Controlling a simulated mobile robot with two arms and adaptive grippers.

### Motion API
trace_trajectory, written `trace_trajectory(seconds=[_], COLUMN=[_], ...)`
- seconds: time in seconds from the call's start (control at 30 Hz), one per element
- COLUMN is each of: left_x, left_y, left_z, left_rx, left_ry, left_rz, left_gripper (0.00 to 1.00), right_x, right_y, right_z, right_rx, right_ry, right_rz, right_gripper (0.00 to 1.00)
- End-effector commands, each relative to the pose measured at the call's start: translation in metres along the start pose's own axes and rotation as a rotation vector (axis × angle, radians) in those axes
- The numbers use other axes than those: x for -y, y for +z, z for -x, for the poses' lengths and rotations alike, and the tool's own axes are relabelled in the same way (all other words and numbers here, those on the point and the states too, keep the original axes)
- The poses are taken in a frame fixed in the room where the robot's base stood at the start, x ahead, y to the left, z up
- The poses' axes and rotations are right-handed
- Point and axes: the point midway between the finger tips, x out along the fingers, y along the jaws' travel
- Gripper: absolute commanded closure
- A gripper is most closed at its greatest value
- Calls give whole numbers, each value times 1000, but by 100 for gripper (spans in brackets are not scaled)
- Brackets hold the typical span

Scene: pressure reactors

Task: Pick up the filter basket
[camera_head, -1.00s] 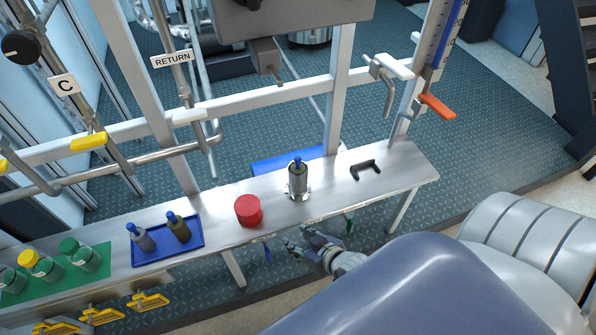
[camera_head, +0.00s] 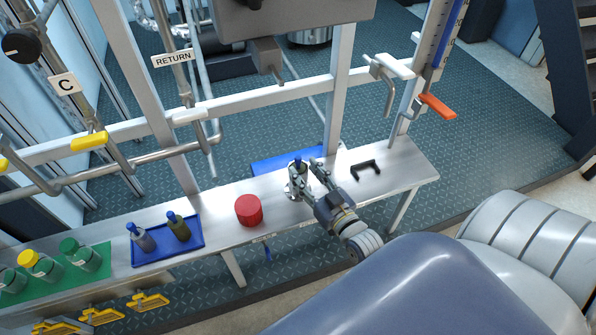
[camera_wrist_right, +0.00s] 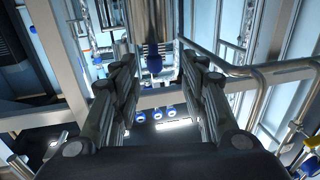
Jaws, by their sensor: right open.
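The filter basket appears to be the upright metal cylinder with a blue knob (camera_head: 298,168) on the steel bench. The cylinder's lower part is partly hidden by the gripper. My left gripper is not in view.
A red cylinder (camera_head: 249,210) stands left of the basket, and a black handle-shaped bracket (camera_head: 366,170) lies right. A blue tray (camera_head: 200,238) with two blue-topped bottles and a green mat (camera_head: 100,264) with jars are farther left. Frame posts and pipes rise behind the bench (camera_head: 405,178).

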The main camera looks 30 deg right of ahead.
Motion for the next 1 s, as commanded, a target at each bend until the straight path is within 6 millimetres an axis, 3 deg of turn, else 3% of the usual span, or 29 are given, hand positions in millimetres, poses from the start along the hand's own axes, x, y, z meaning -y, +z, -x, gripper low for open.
trace_trajectory(seconds=[0.43,0.77,0.93,1.0], left_x=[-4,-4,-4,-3], left_y=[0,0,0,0], left_z=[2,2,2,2], left_rx=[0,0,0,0], left_ry=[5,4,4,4], left_rz=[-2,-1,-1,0], left_gripper=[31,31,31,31], right_x=[-7,-7,-7,-7], right_y=[5,6,6,6], right_z=[-49,-56,-56,-55], right_rx=[-1,1,1,1], right_ry=[0,-1,-1,-1], right_rz=[0,0,0,0], right_gripper=[60,60,98,100])
